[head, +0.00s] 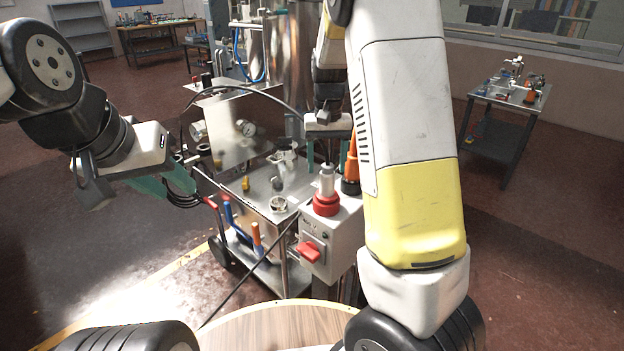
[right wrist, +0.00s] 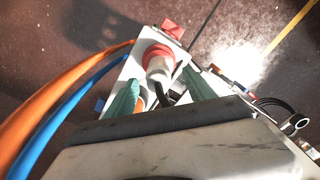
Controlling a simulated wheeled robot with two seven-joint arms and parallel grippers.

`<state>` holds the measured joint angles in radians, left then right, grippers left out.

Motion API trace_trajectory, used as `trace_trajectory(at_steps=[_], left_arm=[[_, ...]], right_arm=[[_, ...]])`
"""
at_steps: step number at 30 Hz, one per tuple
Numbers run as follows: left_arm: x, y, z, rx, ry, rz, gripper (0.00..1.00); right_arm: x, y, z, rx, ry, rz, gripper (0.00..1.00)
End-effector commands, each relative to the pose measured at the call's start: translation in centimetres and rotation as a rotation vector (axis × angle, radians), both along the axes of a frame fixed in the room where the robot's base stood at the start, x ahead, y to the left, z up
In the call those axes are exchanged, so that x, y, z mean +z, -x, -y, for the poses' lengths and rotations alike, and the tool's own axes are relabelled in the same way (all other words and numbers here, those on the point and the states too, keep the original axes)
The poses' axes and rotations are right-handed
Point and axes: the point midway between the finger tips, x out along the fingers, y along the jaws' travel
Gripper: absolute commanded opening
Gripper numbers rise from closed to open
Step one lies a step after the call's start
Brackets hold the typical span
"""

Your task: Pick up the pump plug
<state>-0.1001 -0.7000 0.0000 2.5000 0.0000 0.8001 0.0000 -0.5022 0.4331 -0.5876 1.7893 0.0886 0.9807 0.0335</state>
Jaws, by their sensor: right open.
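A grey-white plug (head: 327,182) with a red collar (head: 326,204) stands upright on a white box (head: 343,219); I take it for the pump plug. In the right wrist view the plug (right wrist: 159,70) lies between and beyond the teal fingertips. My right gripper (head: 327,165) points down just above it, open; whether a finger touches it I cannot tell. My left gripper (head: 168,184) is at the left, by a bundle of black cables (head: 182,188). I cannot tell whether it is open or holds them.
An orange fitting (head: 351,166) stands close beside the plug. The box carries a red switch (head: 309,251). A steel cart (head: 256,187) with clutter stands to the left. Orange (right wrist: 62,84) and blue hoses (right wrist: 68,118) run past the box in the right wrist view.

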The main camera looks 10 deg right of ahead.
Motion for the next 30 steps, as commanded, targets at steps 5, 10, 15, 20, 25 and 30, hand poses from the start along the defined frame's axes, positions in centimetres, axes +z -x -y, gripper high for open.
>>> trace_trajectory(at_steps=[5,10,15,20,25,30], left_arm=[[0.0,0.0,0.0,0.000,0.000,0.000,0.36],[0.0,0.0,0.0,0.000,0.000,0.000,0.36],[0.0,0.0,0.0,0.000,0.000,0.000,0.36],[0.0,0.0,0.0,0.000,0.000,0.000,0.36],[0.0,0.0,0.0,0.000,0.000,0.000,0.36],[0.0,0.0,0.0,0.000,0.000,0.000,0.36]], right_arm=[[-2.2,0.0,0.1,-0.001,0.000,-0.002,0.63],[-4.8,-0.1,0.4,-0.001,0.002,-0.003,0.63],[-6.5,-0.1,0.3,0.000,0.000,-0.001,0.63],[-6.7,-0.2,0.3,0.001,-0.001,0.001,0.63],[-6.6,-0.1,0.3,0.001,-0.001,0.001,0.49],[-6.6,-0.1,0.3,0.001,-0.001,0.001,0.16]])
